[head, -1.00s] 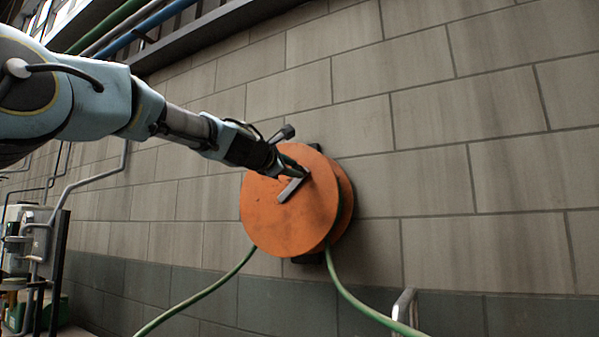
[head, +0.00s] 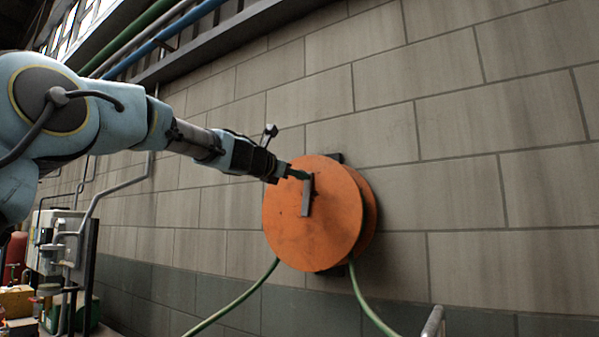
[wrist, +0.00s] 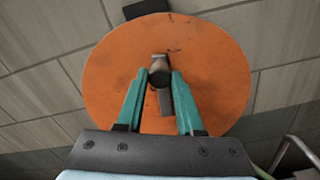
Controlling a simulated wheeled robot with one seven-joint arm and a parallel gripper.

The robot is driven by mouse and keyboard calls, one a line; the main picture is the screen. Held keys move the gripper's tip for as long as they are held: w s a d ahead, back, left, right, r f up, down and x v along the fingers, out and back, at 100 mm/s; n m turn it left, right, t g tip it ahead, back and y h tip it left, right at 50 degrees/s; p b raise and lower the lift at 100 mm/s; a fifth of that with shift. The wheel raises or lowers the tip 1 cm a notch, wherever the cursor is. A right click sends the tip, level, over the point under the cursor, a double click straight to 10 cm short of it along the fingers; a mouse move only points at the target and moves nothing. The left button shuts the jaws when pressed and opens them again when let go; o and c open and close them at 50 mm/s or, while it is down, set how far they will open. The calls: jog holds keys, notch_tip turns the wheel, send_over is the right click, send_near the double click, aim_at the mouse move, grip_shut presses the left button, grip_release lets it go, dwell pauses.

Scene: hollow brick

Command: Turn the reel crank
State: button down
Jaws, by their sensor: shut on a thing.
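The orange reel (head: 320,238) is a round drum mounted on the block wall, with a second disc behind its front face. Its grey crank arm (head: 306,200) stands nearly upright on the front face, with its upper end near the top of the disc. My gripper (head: 303,174) reaches in from the left at that upper end. In the wrist view the green fingers of my gripper (wrist: 160,76) are closed around the dark crank handle (wrist: 159,75). The reel (wrist: 110,70) fills the middle of that view, and the crank arm (wrist: 165,102) shows between the fingers.
A green hose (head: 235,302) hangs from the reel on both sides. A metal rail (head: 433,322) stands at the lower right. Pipes (head: 150,45) run along the upper wall. Equipment (head: 60,245) stands at the lower left. The wall right of the reel is clear.

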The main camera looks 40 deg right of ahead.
jog(key=shift+w+f, duration=0.15)
jog(key=shift+w, duration=0.05)
dwell(0.3)
jog(key=c, duration=0.5)
grip_release()
jog(key=shift+c, duration=0.2)
jog(key=shift+a, duration=0.1)
jog(key=b+v, duration=0.5)
jog(key=v, duration=0.5)
jog(key=shift+a+b, duration=0.35)
jog(key=shift+b, duration=0.05)
jog(key=shift+s, duration=0.1)
